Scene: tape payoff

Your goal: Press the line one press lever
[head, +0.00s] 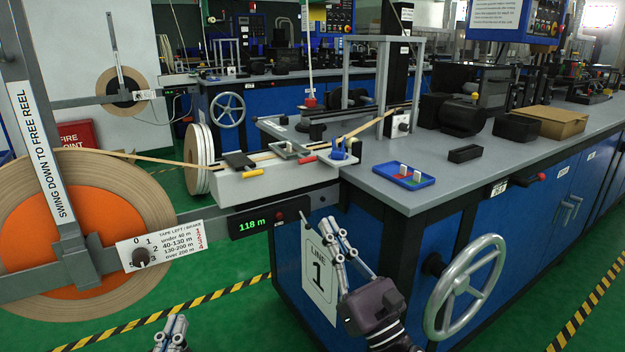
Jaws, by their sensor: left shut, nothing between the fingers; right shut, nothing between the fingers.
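The line one bench carries a "LINE 1" sign (319,275) on its end panel. On its tape guide (275,178) are a yellow-tipped handle (253,173) and a red-tipped handle (308,159). A blue block (338,153) sits beside the red tip. I cannot tell which part is the press lever. My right gripper (334,228) is shut and empty, pointing up in front of the sign, below the guide and apart from both handles. My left gripper (176,325) is shut and empty, low at the bottom edge over the floor.
A large tape reel (100,205) with a brake dial (140,256) stands at left. A length display (262,222) reads 118 m. A handwheel (466,287) juts from the bench front at right. A blue tray (403,174) lies on the benchtop. Striped tape marks the green floor.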

